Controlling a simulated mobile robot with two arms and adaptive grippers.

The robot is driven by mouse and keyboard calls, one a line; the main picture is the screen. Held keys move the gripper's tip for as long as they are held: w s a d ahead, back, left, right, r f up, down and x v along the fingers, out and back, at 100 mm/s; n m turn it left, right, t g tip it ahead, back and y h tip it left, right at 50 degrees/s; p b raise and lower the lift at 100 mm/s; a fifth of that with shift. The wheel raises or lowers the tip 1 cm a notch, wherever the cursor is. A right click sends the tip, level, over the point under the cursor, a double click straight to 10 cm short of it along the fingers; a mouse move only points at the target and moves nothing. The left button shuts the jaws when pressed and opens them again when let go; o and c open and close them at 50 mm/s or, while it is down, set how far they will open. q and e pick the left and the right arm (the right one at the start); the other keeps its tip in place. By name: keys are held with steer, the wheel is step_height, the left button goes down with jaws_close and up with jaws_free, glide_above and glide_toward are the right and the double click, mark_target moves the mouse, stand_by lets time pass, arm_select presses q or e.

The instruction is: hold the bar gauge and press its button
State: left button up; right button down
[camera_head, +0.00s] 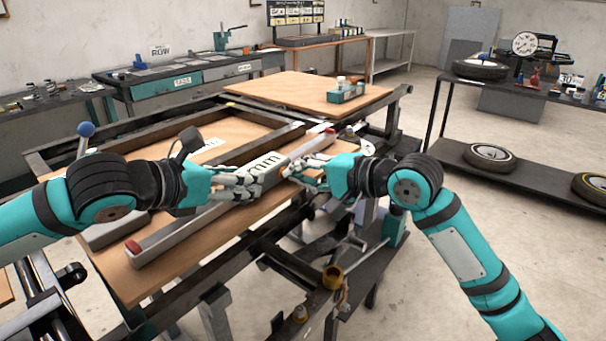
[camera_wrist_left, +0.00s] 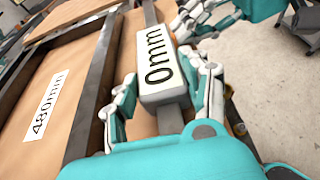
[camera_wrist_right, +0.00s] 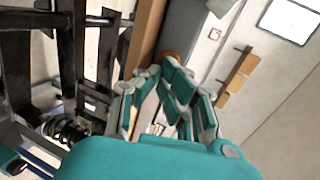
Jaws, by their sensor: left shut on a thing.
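The bar gauge (camera_head: 185,227) is a long grey bar with red ends, lying slantwise over the wooden board. Its pale display block reads "0mm" in the left wrist view (camera_wrist_left: 163,65). My left gripper (camera_head: 250,182) is shut on the gauge at the block, with one finger on each side in its wrist view. My right gripper (camera_head: 293,172) is close to the block from the right; its fingertips look near each other, and I cannot tell whether they touch the gauge. I cannot make out the button; fingers hide part of the block.
The wooden board (camera_head: 150,275) sits in a dark metal frame, with a "480mm" label (camera_wrist_left: 46,104) on it. A lever with a blue ball (camera_head: 86,129) stands at left. A small teal tray (camera_head: 346,93) is on the rear board. A shelf with tyres (camera_head: 490,158) stands at right.

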arm_select(q)
steer(key=shift+s+d, duration=0.25)
steer(key=shift+d, duration=0.15)
arm_select(e)
steer(key=shift+s+a+f, duration=0.1)
steer(key=shift+f, duration=0.15)
arm_select(q)
steer(key=shift+w+a+f, duration=0.1)
steer(key=shift+w+a, duration=0.05)
steer(key=shift+a, duration=0.1)
arm_select(e)
steer(key=v, duration=0.8)
steer(key=shift+r, duration=0.3)
arm_select(q)
steer(key=o, duration=1.4)
